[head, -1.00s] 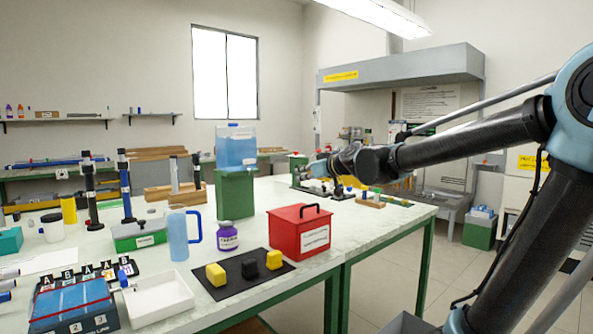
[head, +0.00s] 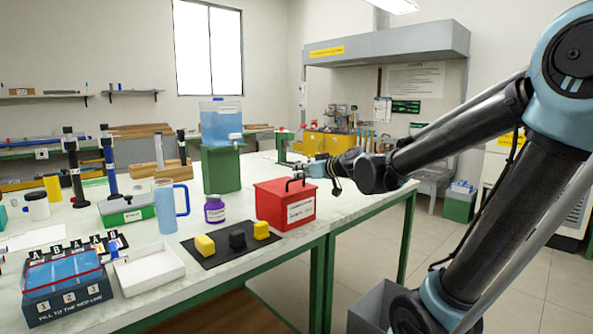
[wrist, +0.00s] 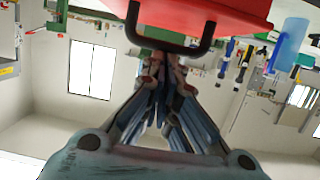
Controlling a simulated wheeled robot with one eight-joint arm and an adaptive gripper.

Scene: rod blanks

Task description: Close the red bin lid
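The red bin (head: 286,207) stands near the front edge of the table, with a white label on its front. Its red lid (head: 272,187) looks flat on top, with no clear gap in the head view. A black handle (head: 294,184) rises from the lid. My gripper (head: 312,170) is just behind and right of the handle, over the bin's back right side. In the wrist view the lid (wrist: 235,12) fills the top, and the handle (wrist: 168,50) hangs just above my fingertips (wrist: 163,62). The fingers converge and look shut. Contact with the handle is unclear.
A black mat (head: 215,255) with yellow and black blocks lies left of the bin. A purple-labelled jar (head: 214,210) and a blue jug (head: 166,207) stand beyond it. A green stand (head: 221,170) with a water container is behind. Bare table shows right of the bin.

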